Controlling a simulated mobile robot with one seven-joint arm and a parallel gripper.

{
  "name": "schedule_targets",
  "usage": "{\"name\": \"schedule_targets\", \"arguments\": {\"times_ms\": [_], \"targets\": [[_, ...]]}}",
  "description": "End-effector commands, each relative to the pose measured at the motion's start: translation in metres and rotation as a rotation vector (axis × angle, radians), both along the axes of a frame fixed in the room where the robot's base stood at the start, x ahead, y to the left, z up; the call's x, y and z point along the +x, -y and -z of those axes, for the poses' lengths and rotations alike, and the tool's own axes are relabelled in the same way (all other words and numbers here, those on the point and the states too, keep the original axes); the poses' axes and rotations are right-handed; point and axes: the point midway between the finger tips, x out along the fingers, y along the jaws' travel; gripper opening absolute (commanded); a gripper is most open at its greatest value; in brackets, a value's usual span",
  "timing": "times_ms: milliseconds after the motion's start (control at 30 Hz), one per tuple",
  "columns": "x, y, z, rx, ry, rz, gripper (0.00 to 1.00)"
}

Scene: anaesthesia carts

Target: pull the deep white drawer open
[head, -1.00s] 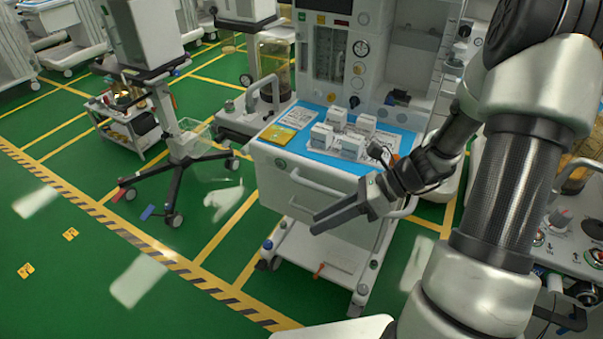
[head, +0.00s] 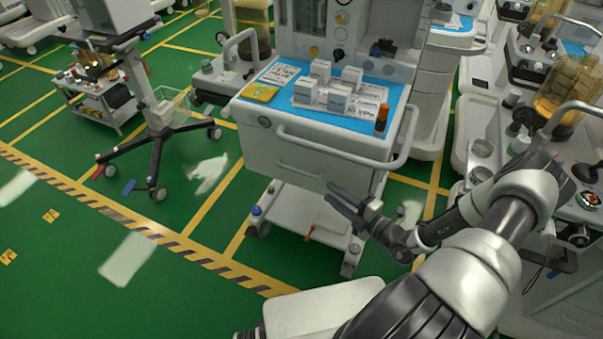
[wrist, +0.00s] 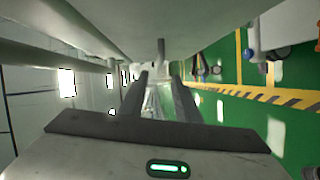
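The deep white drawer (head: 262,148) is in the front of the white cart in the head view and looks shut. A long curved bar (head: 335,151) crosses its upper front, and a lower handle (head: 297,173) shows beneath it. My gripper (head: 328,192) is in front of the cart, low and right of the lower handle, fingers pointing left. In the wrist view, the two fingers (wrist: 160,88) are apart with nothing clearly between them. A pale bar (wrist: 82,28) runs along the upper left there. Contact with the handle cannot be made out.
A wheeled stand (head: 155,150) is to the left. Other equipment (head: 560,90) crowds the right. Green floor at front left is clear.

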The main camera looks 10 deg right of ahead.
Motion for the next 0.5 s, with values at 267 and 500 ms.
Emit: {"name": "schedule_targets", "arguments": {"times_ms": [267, 500], "targets": [[0.052, -0.034, 0.006, -0.002, 0.002, -0.005, 0.29], [0.093, -0.060, 0.010, -0.004, 0.001, -0.005, 0.29]]}}
